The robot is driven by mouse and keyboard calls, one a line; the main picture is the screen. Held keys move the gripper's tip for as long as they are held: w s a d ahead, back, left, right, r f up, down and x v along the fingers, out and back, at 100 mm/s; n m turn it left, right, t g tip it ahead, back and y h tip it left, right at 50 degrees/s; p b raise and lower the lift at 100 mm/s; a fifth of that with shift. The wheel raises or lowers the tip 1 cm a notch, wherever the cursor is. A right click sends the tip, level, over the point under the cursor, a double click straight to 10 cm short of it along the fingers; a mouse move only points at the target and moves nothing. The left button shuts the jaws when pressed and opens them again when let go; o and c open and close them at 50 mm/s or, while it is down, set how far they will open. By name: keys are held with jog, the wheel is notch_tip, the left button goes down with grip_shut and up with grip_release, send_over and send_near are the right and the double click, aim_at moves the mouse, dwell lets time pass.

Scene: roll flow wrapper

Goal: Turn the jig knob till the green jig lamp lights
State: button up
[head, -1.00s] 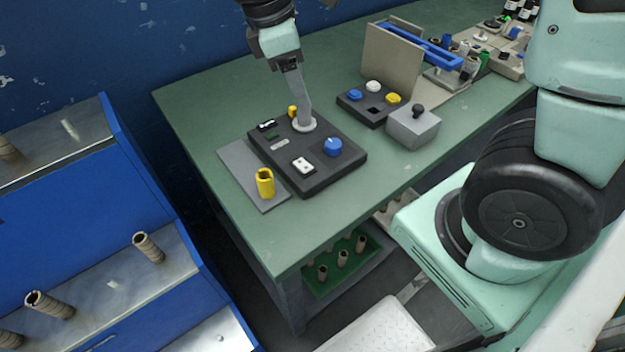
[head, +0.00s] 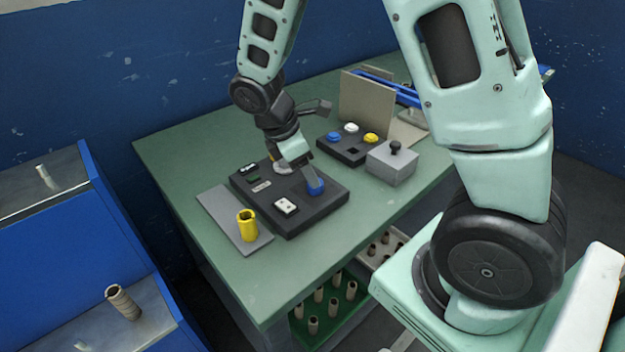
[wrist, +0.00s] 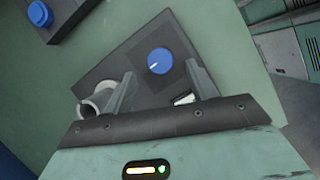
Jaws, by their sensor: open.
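The blue jig knob (head: 316,187) sits on the dark jig panel (head: 318,208), near its right corner. In the wrist view the knob (wrist: 160,60) carries a white pointer mark aimed toward the lower left. My gripper (wrist: 160,72) is open, its two fingers either side of the knob as seen from the wrist, with no visible contact.
A pale round piece (head: 283,166) stands on the panel close to my arm. A white switch plate (head: 286,206) is at the panel's front. A yellow sleeve (head: 247,226) stands on a grey plate. A button box (head: 346,150) and grey box with black knob (head: 391,163) stand behind right.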

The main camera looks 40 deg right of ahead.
aim_at(318, 191)
jog(key=shift+x, duration=2.15)
jog(key=shift+r, duration=0.1)
jog(key=shift+c, duration=0.4)
jog(key=c, duration=0.9)
jog(key=shift+w+r+m+g+p, duration=0.15)
jog(key=shift+m+g+p, duration=0.25)
jog(key=shift+m+p, duration=0.55)
jog(key=m+y+p, duration=0.1)
jog(key=m+p, duration=0.1)
jog(key=m, duration=0.1)
jog(key=shift+d+m+g+p, duration=0.1)
jog(key=shift+m+g+p, duration=0.2)
jog(key=shift+m+g, duration=0.1)
jog(key=m+y+p, duration=0.1)
jog(key=m, duration=0.2)
jog(key=m+g+y+p, duration=0.1)
jog(key=m+p, duration=0.1)
jog(key=m, duration=0.1)
jog(key=shift+w+d, duration=0.1)
jog(key=shift+d, duration=0.05)
